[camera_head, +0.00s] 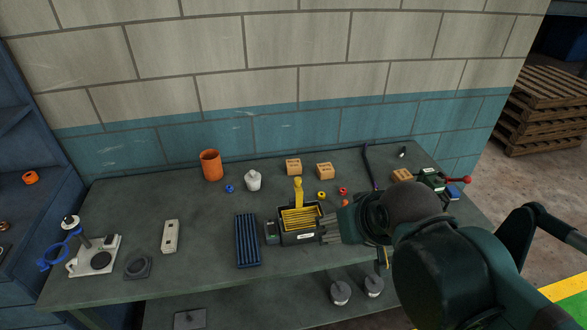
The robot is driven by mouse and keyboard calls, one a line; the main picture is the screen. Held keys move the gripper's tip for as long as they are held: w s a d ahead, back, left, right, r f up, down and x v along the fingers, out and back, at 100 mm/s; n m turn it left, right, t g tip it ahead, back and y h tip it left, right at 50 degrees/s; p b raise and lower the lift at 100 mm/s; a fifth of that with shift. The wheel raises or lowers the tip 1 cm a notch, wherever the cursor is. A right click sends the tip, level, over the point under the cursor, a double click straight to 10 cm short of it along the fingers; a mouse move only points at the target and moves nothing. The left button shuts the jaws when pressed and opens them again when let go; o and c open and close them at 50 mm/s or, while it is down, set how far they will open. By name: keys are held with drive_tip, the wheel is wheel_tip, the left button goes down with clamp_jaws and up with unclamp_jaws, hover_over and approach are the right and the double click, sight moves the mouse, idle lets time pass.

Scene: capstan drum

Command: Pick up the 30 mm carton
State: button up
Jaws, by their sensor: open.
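My arm comes in from the lower right.
An orange cup (210,165), white bottle (253,180) and blue ring (229,189) stand left of the cartons. A yellow upright piece (298,192), yellow ring (321,194) and red ring (343,190) lie nearer. A dark ribbed tray (248,240) is left of the box. The workbench's (200,250) left part has free room.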

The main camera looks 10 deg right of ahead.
drive_tip(key=w+r+m+g+h, duration=0.1)
drive_tip(key=w+r+m, duration=0.15)
drive_tip(key=w, duration=0.55)
drive_tip(key=w+r+m+g, duration=0.15)
drive_tip(key=w+r, duration=0.25)
drive_tip(key=w, duration=0.5)
drive_tip(key=m+g+h, duration=0.3)
drive_tip(key=m+g, duration=0.2)
drive_tip(key=m, duration=0.9)
hover_over(287, 164)
wheel_tip(287, 164, down, 29)
drive_tip(key=shift+s+a+f, duration=0.1)
drive_tip(key=shift+s+f, duration=0.05)
drive_tip(key=shift+w+f+m+h, duration=0.2)
drive_tip(key=shift+f+m+h, duration=0.15)
drive_tip(key=shift+f, duration=0.2)
